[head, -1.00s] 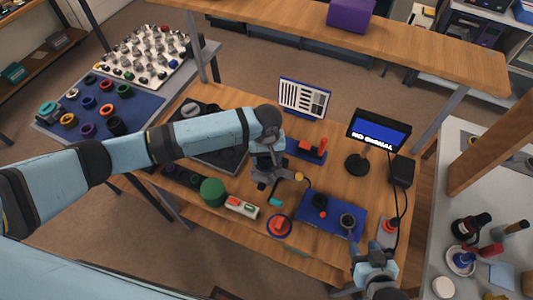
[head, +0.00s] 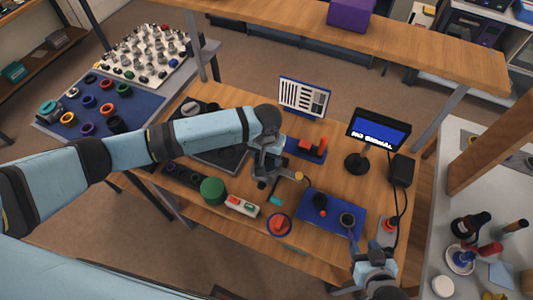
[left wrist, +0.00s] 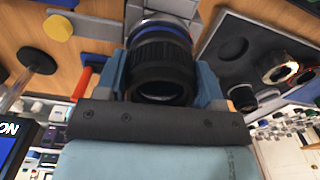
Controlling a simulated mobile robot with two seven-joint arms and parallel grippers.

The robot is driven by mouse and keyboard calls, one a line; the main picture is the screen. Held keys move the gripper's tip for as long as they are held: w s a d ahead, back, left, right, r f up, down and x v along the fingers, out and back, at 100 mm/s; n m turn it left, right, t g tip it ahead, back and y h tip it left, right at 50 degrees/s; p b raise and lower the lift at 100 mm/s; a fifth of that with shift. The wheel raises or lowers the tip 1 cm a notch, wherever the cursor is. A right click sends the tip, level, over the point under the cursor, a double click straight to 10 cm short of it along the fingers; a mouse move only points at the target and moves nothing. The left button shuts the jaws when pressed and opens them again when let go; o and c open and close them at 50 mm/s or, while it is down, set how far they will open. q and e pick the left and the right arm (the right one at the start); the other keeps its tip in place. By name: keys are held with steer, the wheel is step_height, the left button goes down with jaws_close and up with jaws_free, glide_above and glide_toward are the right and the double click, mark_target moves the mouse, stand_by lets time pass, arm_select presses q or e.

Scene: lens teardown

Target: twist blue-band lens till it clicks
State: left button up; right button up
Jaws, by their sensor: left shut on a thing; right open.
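The blue-band lens (left wrist: 160,62) is a black ribbed barrel with a blue ring, seen in the left wrist view between the fingers of my left gripper (left wrist: 165,80). The gripper is shut on it. In the head view my left gripper (head: 266,172) is over the middle of the wooden table, and its wrist hides most of the lens. A pale grey part shows beyond the blue ring in the wrist view; whether the lens is fully seated cannot be told. My right gripper (head: 372,252) is open near the table's front right, just below a dark ring on the blue mat.
A blue mat (head: 318,226) with a dark ring (head: 347,219) lies at the front right. A green cylinder (head: 212,190) and a red-and-blue round piece (head: 279,224) are near the front edge. A monitor (head: 378,130) reading NO SIGNAL stands at the right. A chart (head: 303,97) stands behind.

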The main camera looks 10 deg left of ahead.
arm_select(q)
steer(key=shift+m, duration=0.4)
steer(key=shift+c, duration=1.4)
steer(key=o, duration=1.4)
arm_select(e)
steer(key=shift+r, duration=0.1)
arm_select(q)
step_height(320, 180, up, 4)
steer(key=shift+f+b, duration=0.2)
steer(key=shift+b, duration=0.15)
step_height(320, 180, up, 10)
steer(key=shift+r+b, duration=0.15)
steer(key=shift+b, duration=0.4)
arm_select(e)
steer(key=f, duration=0.2)
steer(key=shift+s+d+f+h, duration=0.2)
steer(key=shift+d+f+h, duration=0.1)
steer(key=shift+d, duration=0.1)
